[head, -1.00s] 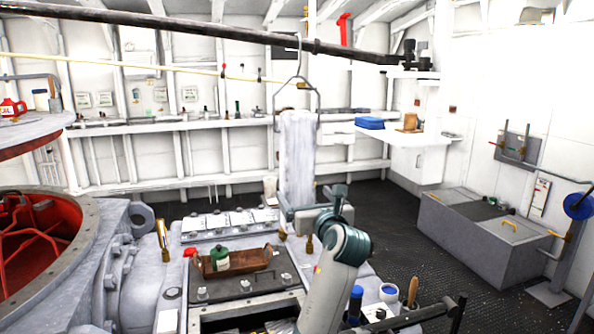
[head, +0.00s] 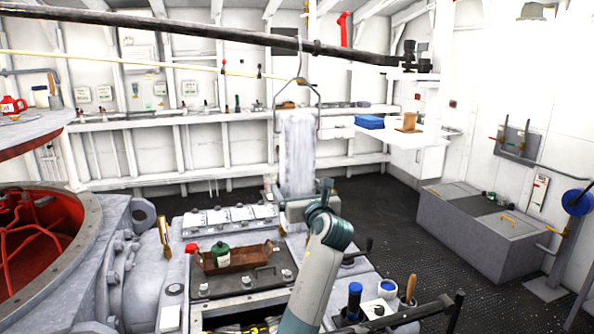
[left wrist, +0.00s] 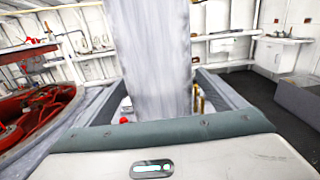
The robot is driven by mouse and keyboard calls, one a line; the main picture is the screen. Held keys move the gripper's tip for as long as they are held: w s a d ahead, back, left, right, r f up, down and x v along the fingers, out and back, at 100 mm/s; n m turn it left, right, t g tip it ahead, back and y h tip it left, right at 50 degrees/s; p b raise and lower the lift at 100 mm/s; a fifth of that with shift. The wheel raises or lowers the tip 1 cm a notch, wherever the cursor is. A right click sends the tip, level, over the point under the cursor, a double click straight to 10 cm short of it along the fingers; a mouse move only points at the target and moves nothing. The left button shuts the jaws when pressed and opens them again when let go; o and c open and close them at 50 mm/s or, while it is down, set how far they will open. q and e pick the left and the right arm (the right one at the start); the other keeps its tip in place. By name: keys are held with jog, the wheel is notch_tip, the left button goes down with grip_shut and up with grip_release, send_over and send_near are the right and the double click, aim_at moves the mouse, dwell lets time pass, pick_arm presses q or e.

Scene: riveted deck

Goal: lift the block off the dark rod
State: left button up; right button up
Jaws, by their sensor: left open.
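The block (head: 297,150) is tall, pale grey and streaked. It hangs upright by a thin wire hanger (head: 298,70) whose hook goes over the dark rod (head: 200,29) crossing the top of the head view. My left gripper (head: 298,203) is at the block's lower end, open, with its body in front of it. In the left wrist view the block (left wrist: 152,50) stands between the spread fingers of the gripper (left wrist: 160,88). Gaps show on both sides, more clearly on the right. My right gripper is not in view.
A brown tray (head: 238,260) with a green bottle (head: 220,250) sits on the machine below left. A blue-topped bottle (head: 354,298) and a white cup (head: 387,289) stand front right. A grey chest (head: 480,235) is at the right. Open dark floor lies between.

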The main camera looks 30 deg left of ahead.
aim_at(297, 173)
pick_arm(q)
jog(key=shift+w+a+f, duration=0.1)
jog(key=shift+w+a, duration=0.25)
jog(key=c, duration=1.8)
jog(key=shift+r, duration=0.25)
jog(key=shift+r, duration=0.5)
notch_tip(297, 173, up, 3)
jog(key=shift+s+d+r+b, duration=0.1)
jog(key=shift+s+d+b, duration=0.05)
jog(key=shift+b, duration=0.65)
jog(key=s+d+r+b, duration=0.1)
jog(key=s+d+r, duration=0.3)
jog(key=s+d, duration=0.1)
jog(key=s+d+r+b, duration=0.1)
jog(key=s+d+r, duration=0.1)
jog(key=s, duration=0.1)
jog(key=shift+s+d+r+b, duration=0.1)
jog(key=shift+d+r+b, duration=0.2)
jog(key=shift+d, duration=0.05)
